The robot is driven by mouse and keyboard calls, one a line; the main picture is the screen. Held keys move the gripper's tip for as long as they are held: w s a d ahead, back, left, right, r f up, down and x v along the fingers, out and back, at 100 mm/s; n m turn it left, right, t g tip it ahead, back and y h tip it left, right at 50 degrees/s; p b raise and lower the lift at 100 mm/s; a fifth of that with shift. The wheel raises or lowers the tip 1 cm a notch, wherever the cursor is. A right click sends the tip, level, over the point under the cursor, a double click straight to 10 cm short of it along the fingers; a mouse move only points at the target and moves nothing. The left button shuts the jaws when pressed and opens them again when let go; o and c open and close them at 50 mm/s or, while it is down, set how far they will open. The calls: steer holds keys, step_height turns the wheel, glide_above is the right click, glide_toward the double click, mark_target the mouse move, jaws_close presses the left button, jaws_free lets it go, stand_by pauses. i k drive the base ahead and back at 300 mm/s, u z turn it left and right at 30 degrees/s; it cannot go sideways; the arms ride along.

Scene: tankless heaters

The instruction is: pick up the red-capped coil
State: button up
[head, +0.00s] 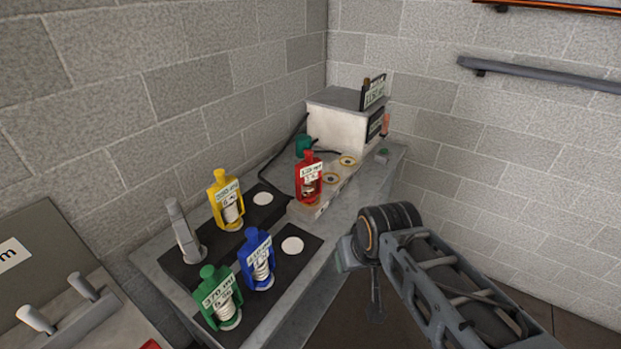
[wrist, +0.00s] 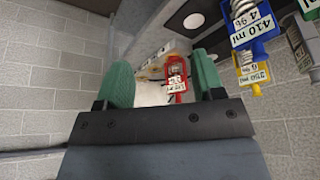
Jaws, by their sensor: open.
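The red-capped coil (head: 308,180) stands upright in its red frame, with a white label, at the near end of a pale strip with round seats on the bench. In the wrist view the red-capped coil (wrist: 177,85) shows beyond the fingers, between them but nearer the right one. My gripper (wrist: 162,78) is open with green fingertips and nothing between them; it is apart from the coil. In the head view my arm comes in from the right, beside the bench, and the fingertips are not clearly seen.
Yellow (head: 226,199), blue (head: 257,259) and green (head: 217,297) coils stand on dark mats, with a grey post (head: 183,232) at left. Two bare white discs show on the mats. A white box (head: 336,124) with a cable stands behind the red coil.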

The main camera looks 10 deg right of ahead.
mark_target(309, 169)
steer(key=u, duration=4.65)
steer(key=k, duration=2.45)
steer(key=z, duration=0.75)
